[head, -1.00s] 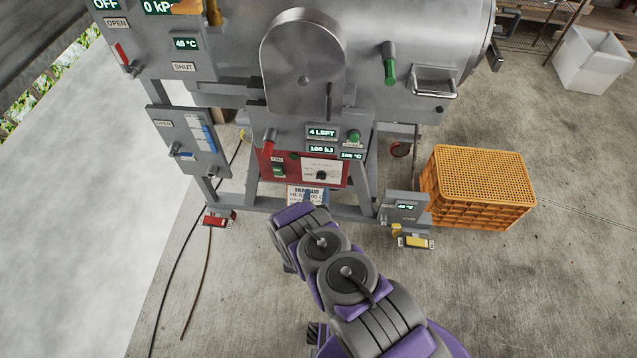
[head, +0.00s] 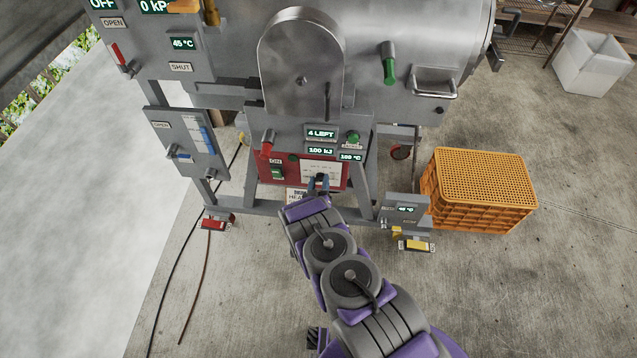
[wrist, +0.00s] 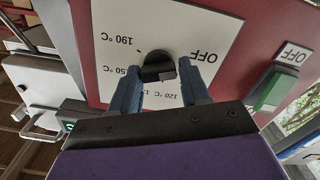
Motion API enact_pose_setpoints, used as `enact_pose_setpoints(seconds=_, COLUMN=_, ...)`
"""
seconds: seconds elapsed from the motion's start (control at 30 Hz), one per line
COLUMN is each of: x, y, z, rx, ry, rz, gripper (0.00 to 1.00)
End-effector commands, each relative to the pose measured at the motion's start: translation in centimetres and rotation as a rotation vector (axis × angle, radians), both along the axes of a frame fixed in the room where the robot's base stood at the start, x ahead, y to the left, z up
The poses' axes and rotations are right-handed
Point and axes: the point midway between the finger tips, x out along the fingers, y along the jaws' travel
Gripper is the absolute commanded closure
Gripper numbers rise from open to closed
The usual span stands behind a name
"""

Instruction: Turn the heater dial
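The heater dial (wrist: 157,68) is a dark round knob on a white scale plate (wrist: 210,25) set in a red panel (head: 263,171). The wrist view shows the plate upside down, with OFF and several temperatures such as 190 °C printed around the knob. My gripper (wrist: 161,68) is open, its two blue fingers on either side of the dial, with gaps visible between them and the knob. In the head view my gripper (head: 318,184) is in front of the lower part of the plate. Which mark the dial points to is not clear.
A green switch (wrist: 268,92) is beside the plate on the red panel. An orange crate (head: 480,188) stands on the floor at right.

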Motion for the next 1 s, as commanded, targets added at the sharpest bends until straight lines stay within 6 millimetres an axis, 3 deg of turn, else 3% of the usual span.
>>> enact_pose_setpoints(seconds=0.37, x=-0.01, y=0.12, z=-0.05, rx=-0.002, ry=0.0, rz=-0.001, gripper=0.9)
enact_pose_setpoints(seconds=0.67, x=0.01, y=0.06, z=0.01, rx=0.04, ry=0.0, rz=0.0, gripper=0.9)
enact_pose_setpoints(seconds=1.0, x=0.01, y=0.06, z=0.16, rx=0.266, ry=-0.007, rz=0.0, gripper=0.9)
